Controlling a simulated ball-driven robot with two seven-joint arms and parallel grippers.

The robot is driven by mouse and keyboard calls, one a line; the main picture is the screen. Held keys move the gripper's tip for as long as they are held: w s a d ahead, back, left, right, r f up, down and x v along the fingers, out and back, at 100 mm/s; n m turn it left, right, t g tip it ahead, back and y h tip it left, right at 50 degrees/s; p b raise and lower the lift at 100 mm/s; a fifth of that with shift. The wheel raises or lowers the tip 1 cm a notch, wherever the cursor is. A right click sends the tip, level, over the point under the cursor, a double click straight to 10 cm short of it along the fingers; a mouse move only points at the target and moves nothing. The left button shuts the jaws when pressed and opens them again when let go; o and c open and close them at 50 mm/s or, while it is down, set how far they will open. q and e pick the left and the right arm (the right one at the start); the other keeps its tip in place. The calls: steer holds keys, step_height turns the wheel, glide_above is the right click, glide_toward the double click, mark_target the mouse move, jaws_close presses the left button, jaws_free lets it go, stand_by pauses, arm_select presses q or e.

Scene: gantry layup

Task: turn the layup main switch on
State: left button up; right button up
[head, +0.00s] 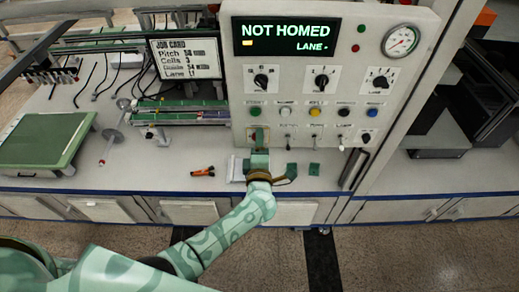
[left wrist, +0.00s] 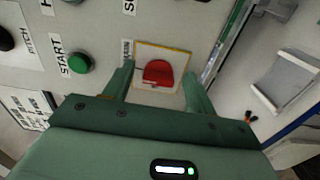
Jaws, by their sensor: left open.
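The main switch (left wrist: 157,72) is a red knob on a pale plate with a yellow border, beside a label on the panel. In the left wrist view it sits between the two fingers of my left gripper (left wrist: 159,82), which is open. The fingers point at the panel on either side of the knob; I cannot tell whether they touch it. In the head view my left gripper (head: 259,151) is at the panel's lower left corner and hides most of the switch. My right gripper is not in view.
The control panel (head: 300,84) has a display reading NOT HOMED, dials, coloured buttons and a gauge (head: 400,41). A green START button (left wrist: 79,63) is close to the switch. An orange tool (head: 203,172) lies on the bench left of my gripper.

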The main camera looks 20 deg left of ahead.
arm_select(q)
steer(key=v, duration=1.6)
steer(key=shift+s, duration=0.15)
steer(key=shift+d, duration=0.1)
steer(key=s+a+f+m+g+h+b, duration=0.1)
steer(key=s+f+m+g+h+b, duration=0.3)
steer(key=f+m, duration=0.75)
steer(key=s+f+m+g+h+b, duration=0.2)
steer(key=s+f+m+h, duration=0.25)
steer(key=f, duration=1.35)
steer(key=s+a+f+m+g+y+b, duration=0.1)
steer(key=s+a+f+m+g, duration=0.2)
steer(key=s+f, duration=0.3)
steer(key=s+a+f+m+g+y+b, duration=0.1)
steer(key=s+a+f, duration=0.5)
steer(key=s, duration=0.6)
steer(key=s+a+f+m+g+y+b, duration=0.1)
steer(key=s+a+f+m+g, duration=0.3)
steer(key=s, duration=0.5)
step_height(320, 180, down, 3)
steer(key=a+g+b, duration=0.1)
steer(key=g, duration=0.1)
steer(key=shift+m+g, duration=0.3)
steer(key=shift+m, duration=0.1)
steer(key=shift+r+y, duration=0.1)
steer(key=shift+y, duration=0.15)
steer(key=shift+c, duration=0.4)
